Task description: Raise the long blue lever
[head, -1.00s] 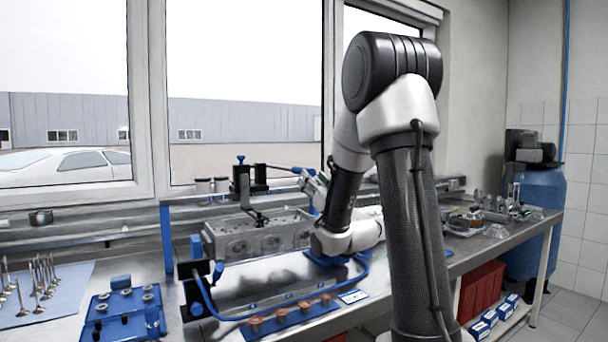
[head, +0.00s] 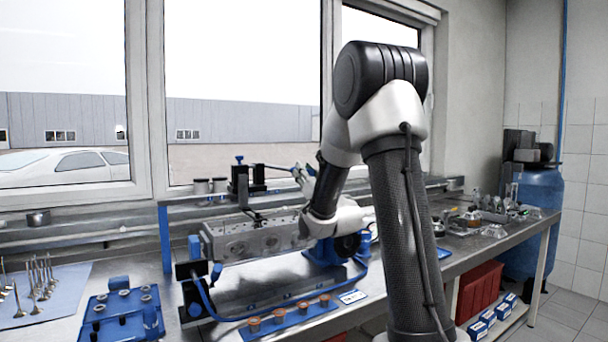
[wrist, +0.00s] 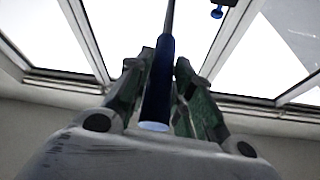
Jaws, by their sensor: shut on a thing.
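The long lever is a thin black rod with a blue grip (wrist: 158,88). In the head view, the rod (head: 277,167) runs right from a black fixture (head: 247,182) above the engine block (head: 255,238), nearly level. In the wrist view, the blue grip lies lengthwise between the fingers and the black rod extends beyond them. My gripper (wrist: 158,75) is shut on the blue grip. In the head view, my gripper (head: 305,178) is at the rod's right end, with the fingertips small and partly hard to make out.
A blue tray (head: 103,327) and valves (head: 38,275) on a blue mat are at the left of the bench. A blue strip with several copper-coloured parts (head: 303,309) lies in front of the block. A shelf rail (head: 90,236) and windows stand behind.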

